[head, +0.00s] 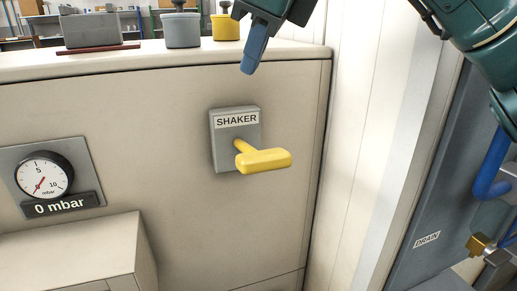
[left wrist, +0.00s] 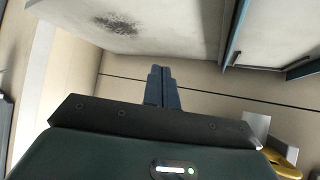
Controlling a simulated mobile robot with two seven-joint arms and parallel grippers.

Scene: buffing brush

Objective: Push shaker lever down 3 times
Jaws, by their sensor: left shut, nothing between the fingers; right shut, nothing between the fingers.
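The shaker lever (head: 264,160) is a yellow bar handle on a short stem. It sticks out from a grey plate (head: 224,151) labelled SHAKER on the beige cabinet front, with the handle low, near the plate's bottom edge.
A pressure gauge (head: 44,176) with a 0 mbar label is left of the lever. A beige box (head: 85,255) juts out below it. Grey and yellow canisters (head: 183,30) stand on the cabinet top. A white post and a DRAIN panel (head: 427,240) are at the right.

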